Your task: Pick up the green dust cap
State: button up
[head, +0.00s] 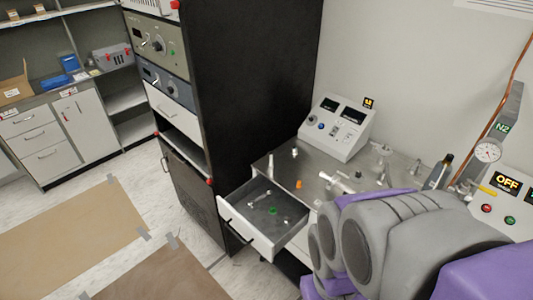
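The green dust cap (273,211) is a small green piece lying inside the open drawer (243,224), towards the middle of its floor. Some small metal or clear parts (258,196) lie in the drawer near it. My grey and purple arm fills the lower right and covers part of the bench. My gripper is not visible in this view.
A grey bench top (315,177) above the drawer carries a white control box (337,127), a small orange piece (298,184) and several fittings. A tall black rack (250,80) stands left of the drawer. Brown sheets (65,230) lie on the floor at left.

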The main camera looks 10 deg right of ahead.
aim_at(272, 210)
jog(key=i+j+z, duration=0.15)
jog(key=j+z, duration=0.25)
jog(key=i+j+z, duration=0.1)
jog(key=j+z, duration=0.65)
jog(key=i+l, duration=0.05)
jog(key=l, duration=0.05)
